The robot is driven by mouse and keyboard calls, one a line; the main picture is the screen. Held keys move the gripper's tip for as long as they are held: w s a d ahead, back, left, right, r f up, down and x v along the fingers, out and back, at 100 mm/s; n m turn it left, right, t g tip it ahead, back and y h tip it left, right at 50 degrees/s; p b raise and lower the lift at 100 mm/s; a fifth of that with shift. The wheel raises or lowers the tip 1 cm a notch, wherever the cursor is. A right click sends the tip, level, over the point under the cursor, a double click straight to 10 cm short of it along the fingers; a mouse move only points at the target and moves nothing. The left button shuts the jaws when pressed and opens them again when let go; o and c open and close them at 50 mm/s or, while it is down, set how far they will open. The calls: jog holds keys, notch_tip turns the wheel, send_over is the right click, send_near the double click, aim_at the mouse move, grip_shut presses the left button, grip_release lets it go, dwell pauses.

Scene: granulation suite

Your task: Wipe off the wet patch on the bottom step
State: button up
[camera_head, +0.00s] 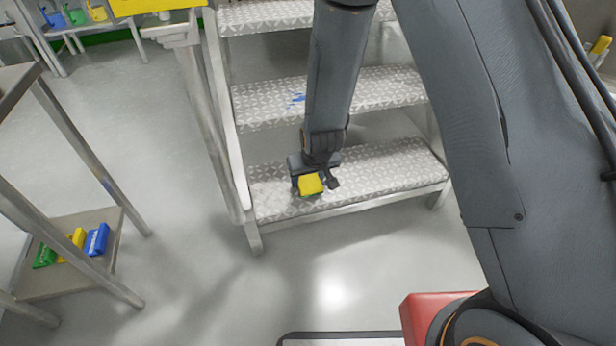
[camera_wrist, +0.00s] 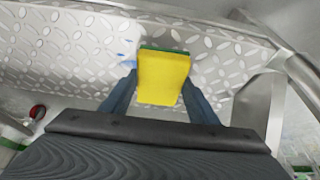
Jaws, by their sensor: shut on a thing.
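The bottom step (camera_head: 390,170) is a patterned metal tread, seen low in the steps in the head view. My gripper (camera_head: 314,181) is over its left half, pointing down, shut on a yellow sponge (camera_head: 310,185). In the wrist view the sponge (camera_wrist: 164,78) sits between the two fingers and shows a green far edge. The sponge is at or just above the tread; I cannot tell if it touches. A paler, smoother area (camera_head: 270,198) lies on the step left of the sponge; I cannot tell if it is the wet patch. My gripper hides part of the tread.
The middle step (camera_head: 375,90) carries a blue smear (camera_head: 297,99). A metal side rail (camera_head: 225,150) bounds the steps at left. A steel rack (camera_head: 75,215) at left holds green, yellow and blue items on its lower shelf. The floor before the steps is mostly clear.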

jog(key=shift+f, duration=0.75)
jog(key=shift+w+d+r, duration=0.1)
jog(key=shift+w+d, duration=0.2)
jog(key=shift+d, duration=0.6)
jog(key=shift+w+d+r, duration=0.1)
jog(key=shift+w+d, duration=0.15)
jog(key=shift+d, duration=0.65)
jog(key=shift+w+d+f+p, duration=0.1)
jog(key=shift+w+d+p, duration=0.1)
jog(key=shift+d, duration=0.5)
jog(key=shift+w+d+f+p, duration=0.1)
jog(key=shift+w+d+p, duration=0.05)
jog(key=shift+d, duration=0.5)
jog(key=shift+w+d+p, duration=0.2)
jog(key=shift+d, duration=0.5)
jog(key=shift+a+r+p, duration=0.1)
jog(key=shift+p, duration=0.3)
jog(key=shift+s+a+p, duration=0.2)
jog(key=shift+s+a, duration=0.1)
jog(key=shift+a, duration=0.65)
jog(key=shift+s+a+p, duration=0.2)
jog(key=shift+s+a, duration=0.05)
jog(key=shift+a, duration=0.7)
jog(key=shift+s+a+p, duration=0.3)
jog(key=shift+a+p, duration=0.15)
jog(key=shift+a, duration=0.5)
jog(key=shift+s+a+p, duration=0.25)
jog(key=shift+a+p, duration=0.15)
jog(key=shift+a, duration=0.5)
jog(key=shift+w, duration=0.1)
